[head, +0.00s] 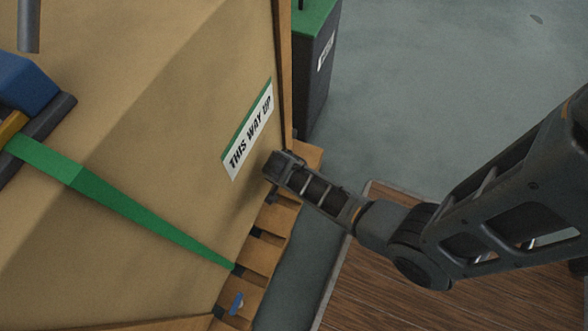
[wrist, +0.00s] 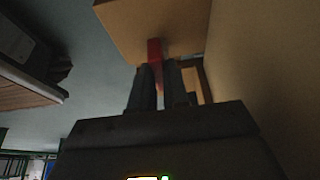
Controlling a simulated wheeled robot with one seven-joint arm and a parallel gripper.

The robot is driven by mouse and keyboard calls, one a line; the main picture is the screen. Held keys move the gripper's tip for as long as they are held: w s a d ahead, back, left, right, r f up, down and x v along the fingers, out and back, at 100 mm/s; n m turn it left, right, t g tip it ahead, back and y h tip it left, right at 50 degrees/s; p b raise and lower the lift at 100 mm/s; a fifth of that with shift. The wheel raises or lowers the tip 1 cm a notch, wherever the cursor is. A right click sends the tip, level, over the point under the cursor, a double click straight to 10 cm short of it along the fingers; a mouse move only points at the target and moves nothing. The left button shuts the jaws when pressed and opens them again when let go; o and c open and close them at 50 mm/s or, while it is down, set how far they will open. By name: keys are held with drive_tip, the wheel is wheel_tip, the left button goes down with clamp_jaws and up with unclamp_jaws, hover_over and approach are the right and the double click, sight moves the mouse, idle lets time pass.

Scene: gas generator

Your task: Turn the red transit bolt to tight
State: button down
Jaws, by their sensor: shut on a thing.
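The red transit bolt (wrist: 154,50) shows in the wrist view as a narrow red piece between the two dark fingers of my gripper (wrist: 160,88). The fingers are shut on it, beneath a tan wooden block. In the head view my gripper (head: 276,178) is at the lower right edge of the large tan crate (head: 130,110), beside the pallet (head: 268,228). The bolt is hidden from the head view by the gripper. How far the bolt is turned cannot be told.
A green strap (head: 130,212) runs down the crate to the pallet. A "THIS WAY UP" label (head: 248,130) is just above my gripper. A dark box with a green top (head: 316,60) stands behind the crate. Grey floor is open at the upper right.

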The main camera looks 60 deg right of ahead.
drive_tip(key=shift+a+f, duration=0.25)
drive_tip(key=shift+f, duration=0.05)
drive_tip(key=c, duration=1.1)
unclamp_jaws()
drive_tip(key=shift+d, duration=0.1)
drive_tip(key=shift+r, duration=0.15)
drive_tip(key=shift+r, duration=0.25)
drive_tip(key=shift+p+v, duration=1.85)
drive_tip(key=shift+v, duration=1.75)
